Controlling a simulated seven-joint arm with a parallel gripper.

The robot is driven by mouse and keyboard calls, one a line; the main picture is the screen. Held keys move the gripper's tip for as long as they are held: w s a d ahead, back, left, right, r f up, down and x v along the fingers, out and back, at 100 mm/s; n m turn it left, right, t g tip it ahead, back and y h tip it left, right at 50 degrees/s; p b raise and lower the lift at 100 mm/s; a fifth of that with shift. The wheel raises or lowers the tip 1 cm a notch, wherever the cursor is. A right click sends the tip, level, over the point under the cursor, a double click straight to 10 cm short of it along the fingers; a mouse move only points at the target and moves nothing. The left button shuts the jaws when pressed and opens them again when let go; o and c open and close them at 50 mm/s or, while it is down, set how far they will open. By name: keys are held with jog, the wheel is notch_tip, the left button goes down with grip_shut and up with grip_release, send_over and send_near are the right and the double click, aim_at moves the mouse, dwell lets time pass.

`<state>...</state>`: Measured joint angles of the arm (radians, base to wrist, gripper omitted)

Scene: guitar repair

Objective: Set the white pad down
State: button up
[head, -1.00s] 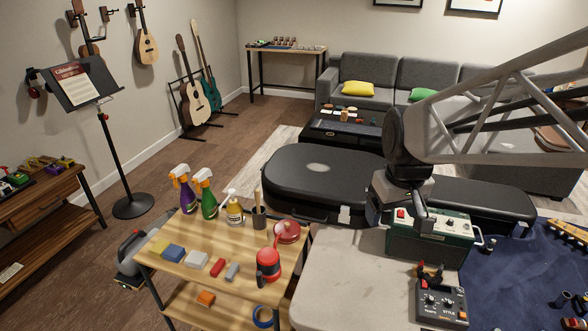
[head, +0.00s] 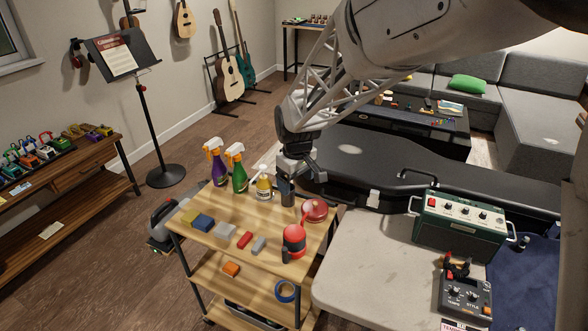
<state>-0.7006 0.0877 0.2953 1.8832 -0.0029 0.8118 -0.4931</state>
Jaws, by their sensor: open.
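The white pad (head: 226,232) lies flat on the top shelf of the wooden cart (head: 262,268), in a row between a blue block and a red block. Nothing holds it. My gripper (head: 291,172) is open and hangs above the cart's back right part, behind and to the right of the pad and well apart from it. Its fingers are small and partly overlap the dark cup in the picture. I see nothing held in it.
A red-and-black container (head: 294,240) stands at right. A blue block (head: 203,222) and a red block (head: 244,240) flank the pad closely.

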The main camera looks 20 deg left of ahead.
jog(key=s+a+f+n, duration=0.25)
jog(key=a+f, duration=0.45)
jog(key=a, duration=0.5)
jog(key=n, duration=0.3)
send_over(224, 228)
jog(key=shift+g, duration=0.3)
jog(key=f, duration=0.8)
jog(key=shift+w+a+f, duration=0.1)
jog(key=shift+a, duration=0.2)
jog(key=shift+f, duration=1.3)
jog(key=shift+d, duration=0.1)
jog(key=shift+d+f, duration=0.2)
jog(key=shift+f, duration=2.4)
jog(key=c, duration=1.1)
